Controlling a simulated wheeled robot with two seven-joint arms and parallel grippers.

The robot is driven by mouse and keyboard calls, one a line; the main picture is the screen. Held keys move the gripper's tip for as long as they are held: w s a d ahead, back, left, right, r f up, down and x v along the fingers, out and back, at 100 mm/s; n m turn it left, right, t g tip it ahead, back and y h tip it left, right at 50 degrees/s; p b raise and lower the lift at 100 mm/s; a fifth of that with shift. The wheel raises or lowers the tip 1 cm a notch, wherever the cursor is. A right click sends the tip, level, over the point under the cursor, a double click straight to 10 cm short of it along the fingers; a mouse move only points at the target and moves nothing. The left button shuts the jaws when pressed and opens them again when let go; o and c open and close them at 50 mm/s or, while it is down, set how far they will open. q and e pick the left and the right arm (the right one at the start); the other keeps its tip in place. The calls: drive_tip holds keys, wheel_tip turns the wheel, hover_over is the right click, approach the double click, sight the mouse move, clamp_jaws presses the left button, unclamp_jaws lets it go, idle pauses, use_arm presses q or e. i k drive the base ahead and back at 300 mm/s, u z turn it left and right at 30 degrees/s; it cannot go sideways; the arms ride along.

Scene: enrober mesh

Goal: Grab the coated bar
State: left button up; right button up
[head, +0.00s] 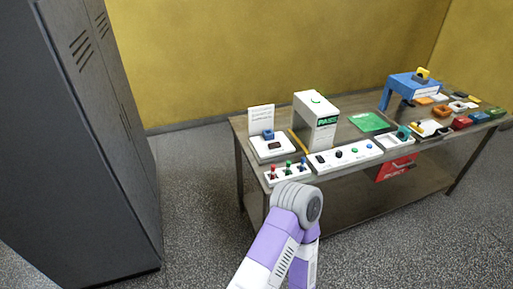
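No coated bar can be made out for certain at this distance. A small dark brown piece (274,146) sits on a white platform (262,154) at the left end of the table; I cannot tell if it is the bar. Other small dark pieces lie among the coloured blocks at the right end, too small to identify. One of my arms, purple and white with a grey joint, rises at the bottom centre in front of the table. Neither of my grippers shows in the head view.
The table (352,194) bears a white box marked PASS (322,132), a white button panel (347,154), a lever panel (287,171), a green sheet (370,122) and a blue arch (413,82). A red sign (393,168) hangs in front. A grey cabinet (85,150) stands left; floor between is clear.

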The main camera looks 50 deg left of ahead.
sight(274, 145)
drive_tip(key=u, duration=1.95)
